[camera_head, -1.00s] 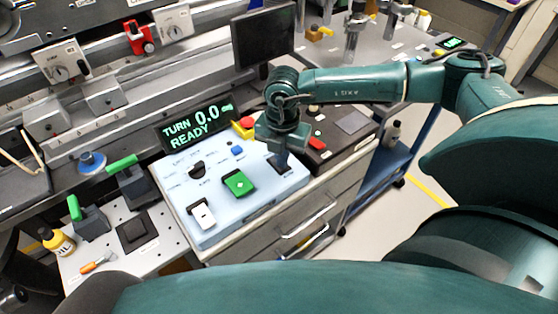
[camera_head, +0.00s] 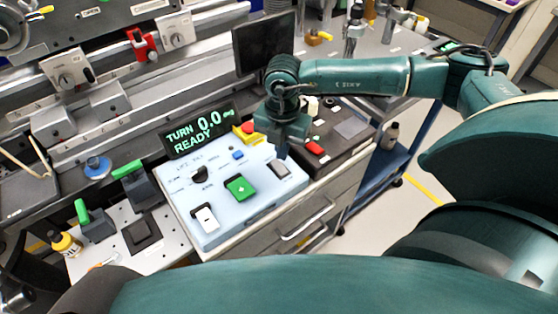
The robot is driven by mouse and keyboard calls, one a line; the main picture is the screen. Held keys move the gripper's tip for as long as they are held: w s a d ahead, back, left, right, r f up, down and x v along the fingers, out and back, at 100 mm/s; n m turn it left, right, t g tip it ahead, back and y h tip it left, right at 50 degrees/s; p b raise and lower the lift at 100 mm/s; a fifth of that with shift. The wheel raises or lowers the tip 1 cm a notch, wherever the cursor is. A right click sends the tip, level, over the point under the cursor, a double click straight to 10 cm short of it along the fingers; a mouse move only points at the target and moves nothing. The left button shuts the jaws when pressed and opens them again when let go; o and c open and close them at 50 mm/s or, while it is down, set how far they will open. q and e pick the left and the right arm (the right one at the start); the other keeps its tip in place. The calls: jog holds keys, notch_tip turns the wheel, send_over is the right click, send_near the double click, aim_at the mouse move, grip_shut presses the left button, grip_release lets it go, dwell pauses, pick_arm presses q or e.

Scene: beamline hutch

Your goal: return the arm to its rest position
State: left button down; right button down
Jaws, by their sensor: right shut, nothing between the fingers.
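My right arm reaches in from the right, its green links running across to the wrist above the pale blue control panel (camera_head: 222,219). My right gripper (camera_head: 282,153) points down over the panel's back right part. It is shut and empty, near the grey rocker switch (camera_head: 279,170). I cannot tell whether its tip touches anything. The panel carries a green button (camera_head: 240,188), a white switch (camera_head: 205,218), a black knob (camera_head: 199,174) and a small blue button (camera_head: 238,155). The display (camera_head: 200,130) behind reads "TURN 0.0" and "READY". My left gripper is not in view.
A red-and-yellow stop button (camera_head: 247,131) sits behind the panel, close to my wrist. A dark box with a red switch (camera_head: 314,148) stands to the right. A monitor (camera_head: 264,46) rises behind.

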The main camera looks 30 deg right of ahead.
notch_tip(320, 180, up, 2)
jog(key=shift+p, duration=0.45)
